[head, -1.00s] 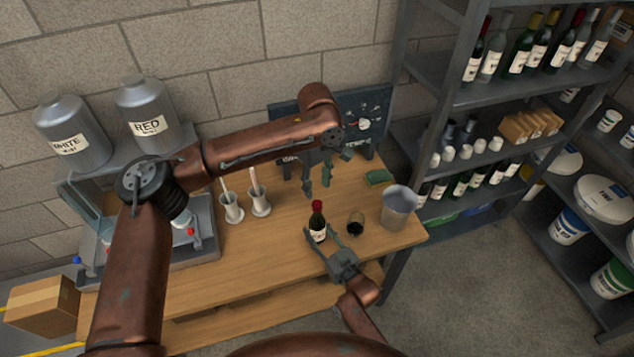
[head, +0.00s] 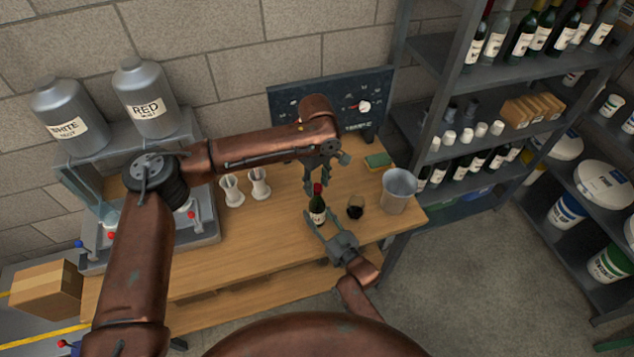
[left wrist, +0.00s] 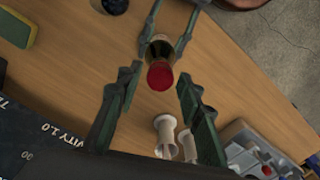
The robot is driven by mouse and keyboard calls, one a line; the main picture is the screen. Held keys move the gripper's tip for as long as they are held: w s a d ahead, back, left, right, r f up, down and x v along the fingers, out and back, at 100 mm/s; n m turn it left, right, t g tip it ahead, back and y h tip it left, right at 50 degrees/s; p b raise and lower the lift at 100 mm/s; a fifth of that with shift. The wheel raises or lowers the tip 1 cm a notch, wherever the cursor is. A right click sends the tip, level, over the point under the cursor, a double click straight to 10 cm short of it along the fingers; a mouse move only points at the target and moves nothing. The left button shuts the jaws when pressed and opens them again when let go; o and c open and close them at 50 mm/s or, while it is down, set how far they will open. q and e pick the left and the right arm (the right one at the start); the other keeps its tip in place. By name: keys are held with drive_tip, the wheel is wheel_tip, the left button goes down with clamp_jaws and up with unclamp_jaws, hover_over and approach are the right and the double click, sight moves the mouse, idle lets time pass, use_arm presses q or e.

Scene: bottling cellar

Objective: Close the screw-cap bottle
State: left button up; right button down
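The dark wine bottle (head: 317,212) with a pale label stands upright on the wooden bench. Its red cap (head: 318,188) sits on top; in the left wrist view the cap (left wrist: 160,75) faces the camera. My left gripper (head: 316,187) is open and points down just above the bottle. In the left wrist view its fingers (left wrist: 155,85) stand apart on either side of the cap, clear of it. My right gripper (head: 319,213) comes from the front, low down, with a finger against each side of the bottle. The cap's thread is hidden.
A glass with dark wine (head: 355,208) and a grey bucket (head: 397,192) stand right of the bottle. A green and yellow sponge (head: 378,160) lies behind. Two white holders (head: 232,192) and a filling machine (head: 205,225) are at left. A dark panel (head: 285,105) stands at the back.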

use_arm(q)
clamp_jaws()
